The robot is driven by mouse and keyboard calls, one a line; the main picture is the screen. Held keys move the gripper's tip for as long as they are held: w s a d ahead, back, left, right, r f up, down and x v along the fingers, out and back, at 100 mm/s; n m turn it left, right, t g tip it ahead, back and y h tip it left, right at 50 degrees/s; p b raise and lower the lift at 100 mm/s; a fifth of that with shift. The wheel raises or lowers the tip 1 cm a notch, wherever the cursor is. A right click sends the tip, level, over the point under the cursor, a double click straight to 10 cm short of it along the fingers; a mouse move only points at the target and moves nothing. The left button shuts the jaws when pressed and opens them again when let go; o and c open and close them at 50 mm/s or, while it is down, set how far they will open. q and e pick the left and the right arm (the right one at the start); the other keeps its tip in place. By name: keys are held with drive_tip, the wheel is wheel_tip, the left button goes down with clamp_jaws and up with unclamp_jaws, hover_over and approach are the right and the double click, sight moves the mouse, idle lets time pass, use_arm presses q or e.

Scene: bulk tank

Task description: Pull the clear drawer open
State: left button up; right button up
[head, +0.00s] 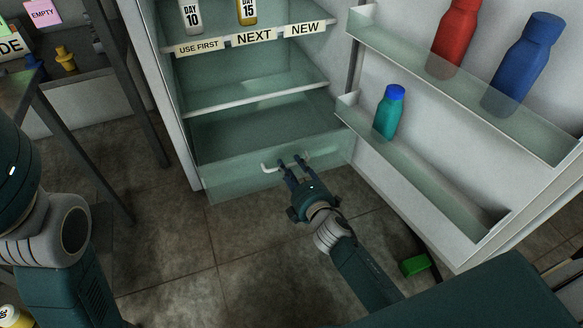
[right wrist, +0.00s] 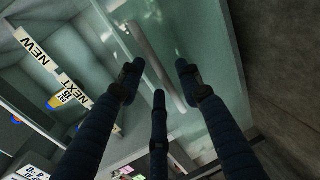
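The clear drawer (head: 232,178) is the greenish see-through bin at the bottom of the open fridge. Its pale bar handle (head: 268,168) runs across the front panel. My right gripper (head: 291,160) is at the handle, its fingers reaching toward the panel. In the right wrist view the handle (right wrist: 150,55) lies between the spread fingers of the right gripper (right wrist: 158,82), with gaps beside it; I cannot tell whether any finger touches it. The drawer front stands near the fridge's front edge. My left arm shows at the left edge, but its gripper is out of view.
The open fridge door (head: 408,185) at right has shelves with a red bottle (head: 453,38), a blue bottle (head: 523,62) and a teal bottle (head: 388,115). A green block (head: 413,265) lies on the floor below the door. The floor before the drawer's left half is clear.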

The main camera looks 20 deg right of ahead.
drive_tip(key=v, duration=1.2)
drive_tip(key=shift+a, duration=0.1)
